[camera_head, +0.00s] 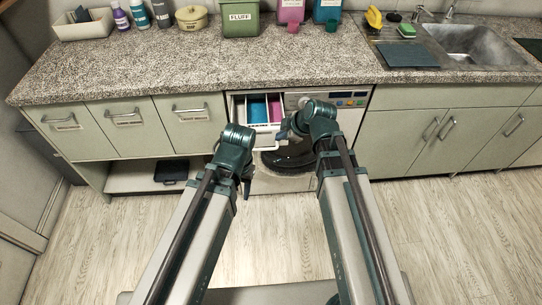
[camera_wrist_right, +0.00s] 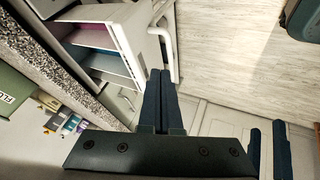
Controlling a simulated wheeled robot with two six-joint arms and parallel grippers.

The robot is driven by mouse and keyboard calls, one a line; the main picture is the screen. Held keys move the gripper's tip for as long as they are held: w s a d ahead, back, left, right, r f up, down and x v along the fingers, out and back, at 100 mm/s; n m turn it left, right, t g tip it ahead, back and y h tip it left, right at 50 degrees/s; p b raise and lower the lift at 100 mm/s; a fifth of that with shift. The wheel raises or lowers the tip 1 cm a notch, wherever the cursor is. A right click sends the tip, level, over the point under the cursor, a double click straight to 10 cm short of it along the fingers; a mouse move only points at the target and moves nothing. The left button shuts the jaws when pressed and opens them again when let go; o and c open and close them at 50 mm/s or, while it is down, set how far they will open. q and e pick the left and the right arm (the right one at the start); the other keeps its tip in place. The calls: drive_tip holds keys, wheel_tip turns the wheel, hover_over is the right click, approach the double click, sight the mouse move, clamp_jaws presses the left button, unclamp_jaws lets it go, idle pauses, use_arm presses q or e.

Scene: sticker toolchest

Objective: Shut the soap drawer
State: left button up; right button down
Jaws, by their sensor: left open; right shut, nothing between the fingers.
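The soap drawer (camera_head: 237,109) is pulled out of the washing machine (camera_head: 352,112) under the counter. My right gripper (camera_head: 284,133) is shut and empty at the right side of the drawer front. In its wrist view the shut fingertips (camera_wrist_right: 160,74) are close to the front's lower corner and handle; I cannot tell whether they touch. My left gripper (camera_head: 247,188) is open and empty, lower and left of the machine's door.
The dark round machine door (camera_head: 288,158) is below the drawer, partly behind my right arm. Closed cabinet drawers (camera_head: 125,118) are to the left, and a sink (camera_head: 470,42) is at the right. Bottles and bins stand on the speckled counter (camera_head: 150,65). The wooden floor is clear.

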drive_tip(key=b, duration=0.8)
approach(264, 143)
drive_tip(key=shift+n, duration=0.4)
drive_tip(key=x, duration=0.5)
drive_tip(key=shift+s, duration=0.15)
use_arm(q)
wheel_tip(264, 143, down, 8)
drive_tip(key=shift+s, duration=0.35)
drive_tip(key=shift+f, duration=0.1)
